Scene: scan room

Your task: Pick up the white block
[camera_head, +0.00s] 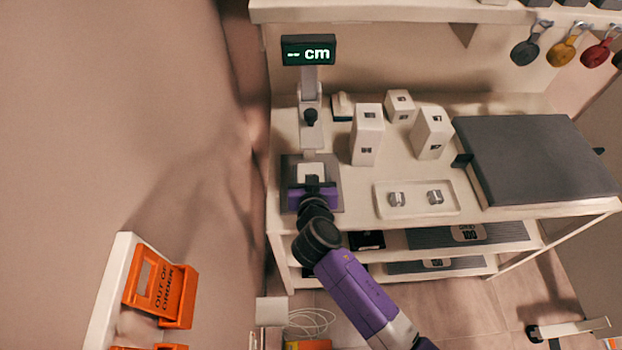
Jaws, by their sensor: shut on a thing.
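A small white block (311,169) shows at the fingers of my gripper (312,180). It is over the dark square plate (333,203) of a measuring stand on the left part of the table. My gripper comes from the front, with my purple arm reaching back to the lower right. The gripper is shut on the block. The fingers are partly hidden by the gripper body. I cannot tell whether the block touches the plate.
The stand's display (308,50) reads "cm". White boxes (367,134) stand behind right. A white tray (388,208) holds two small grey items. A large dark slab (540,155) covers the table's right. Lower shelves sit below. An orange sign (160,288) hangs at lower left.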

